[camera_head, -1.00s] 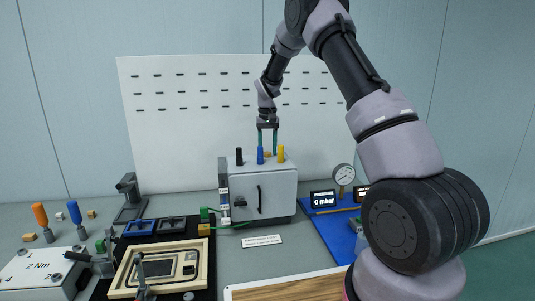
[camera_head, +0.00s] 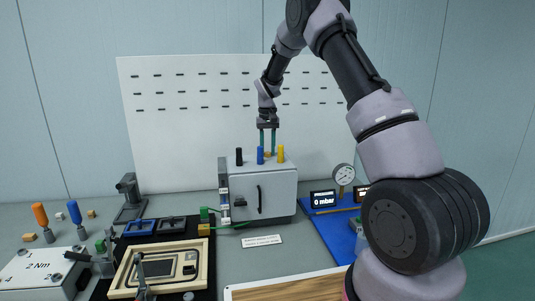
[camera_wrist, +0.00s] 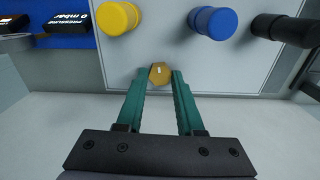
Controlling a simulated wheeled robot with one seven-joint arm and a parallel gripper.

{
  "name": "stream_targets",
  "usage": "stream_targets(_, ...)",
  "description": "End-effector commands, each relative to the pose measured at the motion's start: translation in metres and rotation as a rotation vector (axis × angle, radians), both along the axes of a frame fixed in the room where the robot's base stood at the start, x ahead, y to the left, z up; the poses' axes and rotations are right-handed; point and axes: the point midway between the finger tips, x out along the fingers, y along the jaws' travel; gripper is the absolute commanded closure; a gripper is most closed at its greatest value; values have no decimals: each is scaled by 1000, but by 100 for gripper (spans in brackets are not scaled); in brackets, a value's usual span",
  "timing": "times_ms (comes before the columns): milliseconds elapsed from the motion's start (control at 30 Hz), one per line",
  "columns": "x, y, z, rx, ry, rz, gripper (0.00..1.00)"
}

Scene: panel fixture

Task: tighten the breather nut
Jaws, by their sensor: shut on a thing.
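The breather nut is a small brass-coloured hex piece (camera_wrist: 160,74) on top of the grey cabinet (camera_head: 262,192). In the wrist view it sits between the tips of my gripper's two green fingers (camera_wrist: 161,80), with a pale mark on its top. My gripper (camera_head: 268,151) points straight down at the cabinet top in the head view and is shut on the nut. In that view the nut is small and partly hidden by the fingers.
Close around the nut stand a yellow post (camera_wrist: 118,17), a blue post (camera_wrist: 212,22) and a black post (camera_wrist: 282,29). A gauge (camera_head: 343,174) and a display reading 0 mbar (camera_head: 323,199) are to the right. A white perforated panel (camera_head: 180,120) rises behind.

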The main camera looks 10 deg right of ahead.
Motion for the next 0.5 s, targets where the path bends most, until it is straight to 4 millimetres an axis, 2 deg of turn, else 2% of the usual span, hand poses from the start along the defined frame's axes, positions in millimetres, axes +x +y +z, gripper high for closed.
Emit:
stream_targets(100,0,1,0,1,1,-79,100)
stream_targets(367,0,1,0,1,1,-93,100)
stream_targets(500,-1,1,-1,0,2,-236,100)
